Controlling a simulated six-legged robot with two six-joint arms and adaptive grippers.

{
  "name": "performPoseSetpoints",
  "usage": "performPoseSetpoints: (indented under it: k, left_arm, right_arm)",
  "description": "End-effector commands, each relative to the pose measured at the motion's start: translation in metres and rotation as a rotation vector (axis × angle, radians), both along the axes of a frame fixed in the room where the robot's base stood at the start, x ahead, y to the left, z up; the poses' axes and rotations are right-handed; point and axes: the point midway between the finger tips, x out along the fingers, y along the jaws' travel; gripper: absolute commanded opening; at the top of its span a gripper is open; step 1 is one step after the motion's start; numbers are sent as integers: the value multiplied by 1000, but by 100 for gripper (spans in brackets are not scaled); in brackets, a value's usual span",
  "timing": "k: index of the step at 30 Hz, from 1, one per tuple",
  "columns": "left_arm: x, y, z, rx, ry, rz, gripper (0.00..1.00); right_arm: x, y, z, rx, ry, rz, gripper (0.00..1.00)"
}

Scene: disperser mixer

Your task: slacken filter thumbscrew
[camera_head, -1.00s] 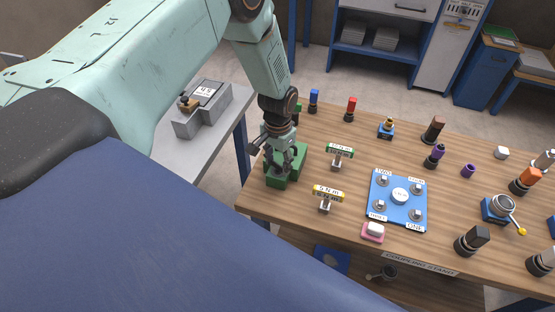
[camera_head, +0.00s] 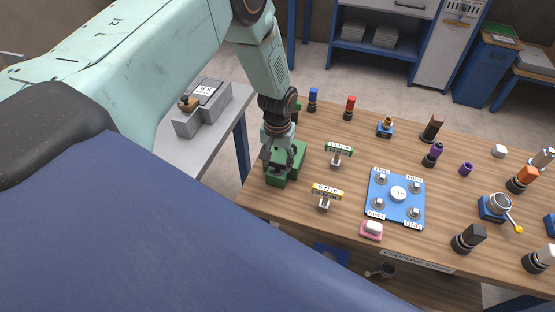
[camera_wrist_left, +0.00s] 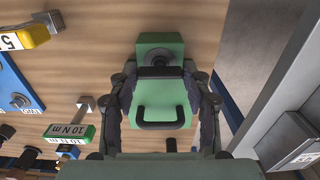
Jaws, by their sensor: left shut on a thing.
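A green block-shaped unit (camera_head: 286,172) stands on the near left corner of the wooden table. In the left wrist view it shows a green top face (camera_wrist_left: 160,44), a dark thumbscrew-like knob (camera_wrist_left: 160,70) and a dark loop handle (camera_wrist_left: 160,124). My left gripper (camera_head: 277,158) is down at this unit. In the left wrist view its fingers (camera_wrist_left: 160,76) lie on both sides of the knob, apparently closed on it. The exact contact is partly hidden. My right gripper is not in view.
Two torque-marked tools, green-labelled (camera_head: 339,150) and yellow-labelled (camera_head: 326,192), stand right of the unit. A blue plate (camera_head: 397,215) with several posts lies beyond them. A grey bench (camera_head: 215,145) is left, across a gap. Several coloured-top pieces stand along the table.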

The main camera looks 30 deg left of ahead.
Motion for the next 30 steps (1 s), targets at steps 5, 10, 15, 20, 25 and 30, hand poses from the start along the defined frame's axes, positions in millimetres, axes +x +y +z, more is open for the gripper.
performPoseSetpoints:
  k: [5, 10, 15, 20, 25, 30]
  left_arm:
    - [7, 1, 4, 1, -17, 3, 17]
    - [6, 1, 4, 1, -17, 2, 56]
    - [4, 1, 2, 1, -10, 1, 71]
    - [2, 1, 1, 1, -6, 1, 72]
    - [2, 0, 2, 0, -5, 1, 72]
    - [3, 0, 19, 0, -7, 1, 72]
  right_arm:
    - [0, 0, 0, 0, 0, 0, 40]
    - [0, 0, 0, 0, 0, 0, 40]
    - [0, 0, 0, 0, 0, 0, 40]
    - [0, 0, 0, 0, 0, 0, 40]
    - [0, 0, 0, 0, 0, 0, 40]
    - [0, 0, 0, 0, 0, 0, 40]
